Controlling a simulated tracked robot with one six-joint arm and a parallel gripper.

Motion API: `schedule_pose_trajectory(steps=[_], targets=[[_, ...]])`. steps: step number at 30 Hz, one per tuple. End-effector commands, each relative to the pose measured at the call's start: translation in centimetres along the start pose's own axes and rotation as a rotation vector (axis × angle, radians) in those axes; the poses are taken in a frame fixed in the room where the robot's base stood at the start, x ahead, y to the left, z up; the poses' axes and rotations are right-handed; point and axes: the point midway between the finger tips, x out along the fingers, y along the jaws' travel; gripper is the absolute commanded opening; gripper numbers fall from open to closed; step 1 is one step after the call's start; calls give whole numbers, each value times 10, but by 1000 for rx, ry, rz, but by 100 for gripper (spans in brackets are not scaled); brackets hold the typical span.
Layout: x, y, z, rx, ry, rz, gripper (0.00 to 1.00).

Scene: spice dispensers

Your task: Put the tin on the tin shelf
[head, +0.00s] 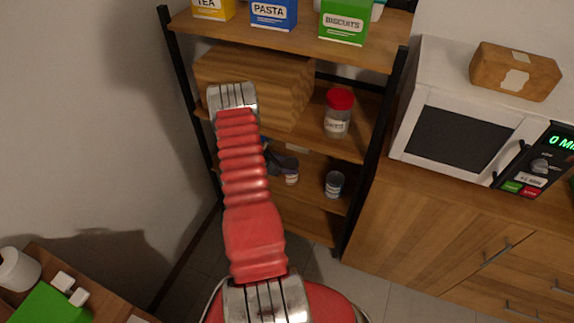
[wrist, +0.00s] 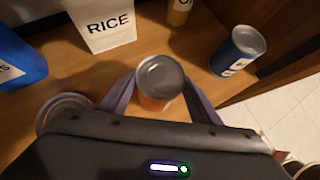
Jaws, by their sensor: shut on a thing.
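My gripper (wrist: 160,98) is shut on a tin (wrist: 160,77) with a bare metal lid and an orange side, one finger on each side of it. The tin looks upright in the wrist view. In the head view my gripper (head: 279,163) is partly hidden behind my red arm, at the lower shelf (head: 312,194) of the rack. A small tin (head: 291,177) shows beside it; I cannot tell if it is the held one. Another tin (head: 334,184) stands to the right on that shelf. A blue tin (wrist: 238,51) stands right of the held tin in the wrist view.
A white RICE box (wrist: 103,24) and a blue box (wrist: 18,60) stand close by, with a round lid (wrist: 65,110) at left. Above are a wooden box (head: 285,85) and a red-lidded jar (head: 338,115). Black rack posts (head: 372,165) flank the shelves; a microwave (head: 465,130) is right.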

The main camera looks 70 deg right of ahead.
Motion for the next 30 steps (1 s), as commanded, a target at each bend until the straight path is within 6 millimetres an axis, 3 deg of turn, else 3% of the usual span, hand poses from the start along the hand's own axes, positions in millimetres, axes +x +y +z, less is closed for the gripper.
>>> schedule_pose_trajectory(steps=[9, 10, 12, 18, 30], targets=[[1, 0, -1, 0, -1, 0, 3], [2, 0, -2, -1, 0, 0, 58], [1, 0, -2, -1, 0, 0, 63], [1, 0, -2, -1, 0, 0, 76], [-5, 0, -1, -2, 0, 1, 76]])
